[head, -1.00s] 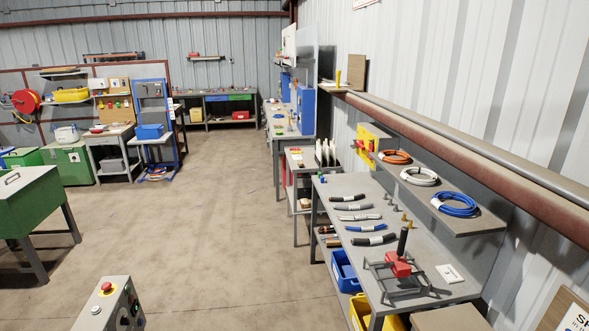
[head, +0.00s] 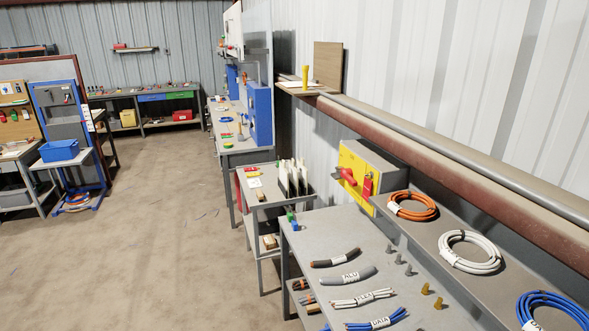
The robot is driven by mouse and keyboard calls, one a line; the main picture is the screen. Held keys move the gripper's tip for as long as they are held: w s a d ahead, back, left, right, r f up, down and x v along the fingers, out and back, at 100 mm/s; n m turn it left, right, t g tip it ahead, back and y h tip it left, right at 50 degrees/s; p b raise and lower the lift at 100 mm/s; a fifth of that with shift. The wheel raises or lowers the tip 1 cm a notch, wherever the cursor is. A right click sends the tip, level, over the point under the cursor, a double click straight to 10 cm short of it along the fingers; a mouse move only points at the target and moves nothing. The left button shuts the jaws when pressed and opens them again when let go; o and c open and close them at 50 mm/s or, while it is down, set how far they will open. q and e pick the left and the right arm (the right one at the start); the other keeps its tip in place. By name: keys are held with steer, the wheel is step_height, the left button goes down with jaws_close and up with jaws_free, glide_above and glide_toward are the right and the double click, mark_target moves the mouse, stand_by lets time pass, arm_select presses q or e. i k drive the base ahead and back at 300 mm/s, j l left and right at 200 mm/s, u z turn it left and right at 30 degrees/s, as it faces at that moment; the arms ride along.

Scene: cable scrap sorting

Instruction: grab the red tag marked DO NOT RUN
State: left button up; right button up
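A small red tag (head: 367,187) hangs on the yellow front of a grey switch box (head: 374,160) on the wall side, right of the picture's middle. Its lettering is too small to read. A red rotary handle (head: 347,177) sits on the same yellow front, just left of the tag. The box stands at the far end of the shelf with the coils, beyond the orange coil. Neither of my grippers is in view.
A grey bench (head: 385,270) with labelled cable pieces stands below the box. A shelf above it holds orange (head: 412,206), white (head: 470,251) and blue (head: 553,311) coils. A smaller table (head: 262,190) with upright plates adjoins. The floor (head: 150,260) at left is clear.

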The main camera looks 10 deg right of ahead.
mark_target(367, 185)
steer(key=i+j+z, duration=0.15)
steer(key=i+z, duration=0.25)
steer(key=i, duration=0.35)
steer(key=i+j+z, duration=0.4)
steer(key=i, duration=0.3)
steer(key=i+j+z, duration=0.4)
steer(key=i+j, duration=0.2)
steer(key=i+j+z, duration=0.65)
steer(key=z, duration=0.2)
steer(key=i+j+z, duration=0.4)
steer(key=j, duration=0.2)
steer(key=i+j+z, duration=0.2)
steer(key=j+z, duration=0.2)
steer(key=j, duration=0.15)
